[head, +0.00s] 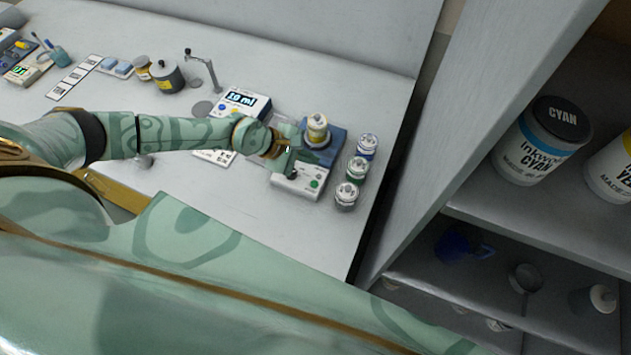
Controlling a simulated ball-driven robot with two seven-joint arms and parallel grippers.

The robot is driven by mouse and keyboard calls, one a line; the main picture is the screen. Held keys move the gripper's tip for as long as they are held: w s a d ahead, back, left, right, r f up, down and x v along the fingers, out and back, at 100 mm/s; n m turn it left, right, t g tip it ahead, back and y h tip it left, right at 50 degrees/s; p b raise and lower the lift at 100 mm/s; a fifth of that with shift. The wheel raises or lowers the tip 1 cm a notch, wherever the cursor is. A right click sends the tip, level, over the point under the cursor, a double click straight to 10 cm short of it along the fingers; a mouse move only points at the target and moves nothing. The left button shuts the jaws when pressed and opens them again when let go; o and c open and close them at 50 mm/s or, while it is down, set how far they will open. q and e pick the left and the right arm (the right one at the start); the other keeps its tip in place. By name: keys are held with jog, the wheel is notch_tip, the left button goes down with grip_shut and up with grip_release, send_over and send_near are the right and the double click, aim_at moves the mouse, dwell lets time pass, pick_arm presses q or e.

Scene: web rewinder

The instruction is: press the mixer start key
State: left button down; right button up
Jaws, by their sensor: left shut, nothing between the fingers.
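The mixer (326,145) is a blue and white machine near the right end of the bench, with a small yellow-labelled jar (317,128) standing on it. Its white front panel (297,190) carries a green round key (314,184) at the right. My left gripper (291,172) is shut and empty. Its fingertips are over the left part of the front panel, left of the green key. Whether the fingertips touch the panel cannot be told. My left gripper and wrist hide part of the mixer's left side. My right gripper is not in view.
Several small jars (357,168) stand in a row right of the mixer. A dispenser with a "10 ml" display (243,102) stands behind my left forearm. A grey shelf unit (470,212) holding a cyan ink jar (541,140) rises at the right. The bench front is clear.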

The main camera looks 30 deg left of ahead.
aim_at(314, 184)
pick_arm(q)
notch_tip(314, 184, down, 8)
jog(key=b, duration=0.7)
jog(key=shift+f, duration=0.15)
jog(key=shift+f+b, duration=0.3)
jog(key=shift+b, duration=0.1)
dwell(1.1)
jog(key=shift+f+b, duration=0.3)
jog(key=shift+f, duration=0.05)
